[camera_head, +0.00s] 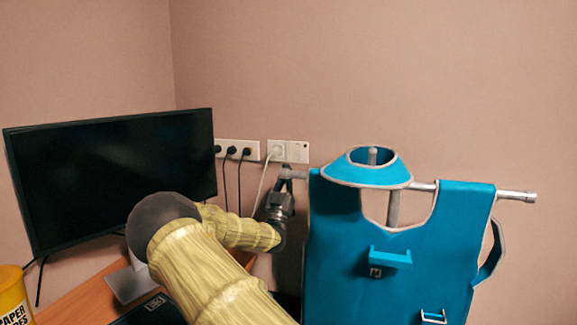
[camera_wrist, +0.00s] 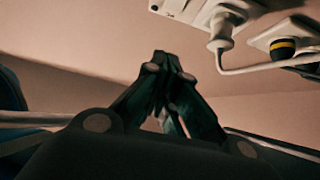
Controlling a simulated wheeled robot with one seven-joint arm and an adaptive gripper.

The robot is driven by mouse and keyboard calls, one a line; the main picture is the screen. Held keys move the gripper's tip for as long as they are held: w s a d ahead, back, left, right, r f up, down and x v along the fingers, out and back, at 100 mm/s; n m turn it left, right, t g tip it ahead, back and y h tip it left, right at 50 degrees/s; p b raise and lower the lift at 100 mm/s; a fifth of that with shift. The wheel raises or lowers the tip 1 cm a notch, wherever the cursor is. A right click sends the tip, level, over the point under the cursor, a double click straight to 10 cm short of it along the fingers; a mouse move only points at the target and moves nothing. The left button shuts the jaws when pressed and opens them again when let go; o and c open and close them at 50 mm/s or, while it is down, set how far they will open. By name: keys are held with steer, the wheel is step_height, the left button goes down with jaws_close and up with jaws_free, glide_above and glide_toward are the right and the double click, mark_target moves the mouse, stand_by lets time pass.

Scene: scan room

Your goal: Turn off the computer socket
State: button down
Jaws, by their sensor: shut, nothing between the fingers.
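A white wall socket (camera_head: 297,152) with a white plug (camera_head: 278,150) and its white cable is on the wall right of the monitor. In the wrist view the socket panel (camera_wrist: 180,10) is at the top, with the white plug (camera_wrist: 221,30) in it. My gripper (camera_head: 286,172) is just below this socket in the head view. Its fingers (camera_wrist: 165,62) are shut and empty, apart from the panel in the wrist view. Another socket strip (camera_head: 242,143) with black plugs is to the left. Which socket serves the computer cannot be told.
A black monitor (camera_head: 110,175) stands on the wooden desk (camera_head: 85,298) at the left. A blue apron (camera_head: 345,240) hangs on a metal rail (camera_head: 515,195) close to the right of my gripper. A yellow tub (camera_head: 12,295) is at the lower left.

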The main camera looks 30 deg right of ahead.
steer(key=shift+s+a+f, duration=0.35)
steer(key=shift+a+f, duration=0.15)
steer(key=shift+a, duration=0.05)
steer(key=shift+s+a+f, duration=0.35)
steer(key=shift+a+f, duration=0.1)
steer(key=shift+a, duration=0.1)
